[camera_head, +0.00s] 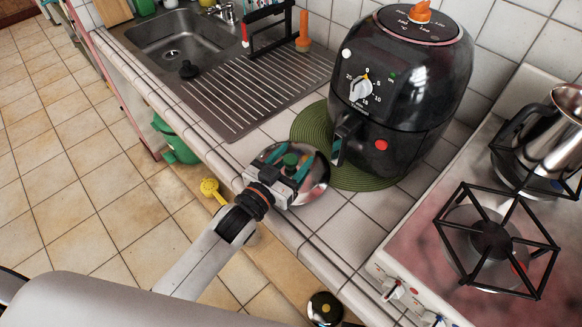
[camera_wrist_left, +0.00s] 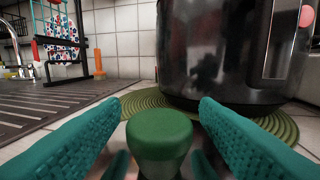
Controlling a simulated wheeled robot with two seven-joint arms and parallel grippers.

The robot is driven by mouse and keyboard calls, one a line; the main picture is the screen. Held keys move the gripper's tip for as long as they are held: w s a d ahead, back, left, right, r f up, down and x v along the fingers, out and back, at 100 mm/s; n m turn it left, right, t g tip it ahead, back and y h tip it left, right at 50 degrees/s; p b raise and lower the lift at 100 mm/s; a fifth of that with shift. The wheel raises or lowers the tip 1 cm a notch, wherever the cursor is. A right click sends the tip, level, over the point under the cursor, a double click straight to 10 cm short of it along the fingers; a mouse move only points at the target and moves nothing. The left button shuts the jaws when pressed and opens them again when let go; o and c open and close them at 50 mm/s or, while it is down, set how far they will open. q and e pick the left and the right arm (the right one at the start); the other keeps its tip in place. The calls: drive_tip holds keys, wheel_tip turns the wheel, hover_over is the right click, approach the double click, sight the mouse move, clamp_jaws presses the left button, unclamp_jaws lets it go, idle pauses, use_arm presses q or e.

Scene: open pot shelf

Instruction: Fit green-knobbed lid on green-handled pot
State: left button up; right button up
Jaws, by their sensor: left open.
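A shiny metal lid (camera_head: 318,181) with a green knob (camera_head: 291,160) lies on the tiled counter in front of the air fryer. My left gripper (camera_head: 287,163) is over the lid, its teal fingers open on either side of the knob. In the left wrist view, the green knob (camera_wrist_left: 160,133) stands between the two spread fingers, with gaps at both sides. A green item (camera_head: 176,142), possibly the green-handled pot, shows below the counter edge at the left; most of it is hidden. My right gripper is not in view.
A black air fryer (camera_head: 400,85) stands on a green round mat (camera_head: 312,122) just behind the lid. A stove (camera_head: 400,245) with a metal jug (camera_head: 555,130) is at the right. A sink (camera_head: 180,42) and drainboard (camera_head: 235,95) are at the back left. A yellow item (camera_head: 211,188) shows below the counter.

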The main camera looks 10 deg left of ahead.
use_arm(q)
clamp_jaws()
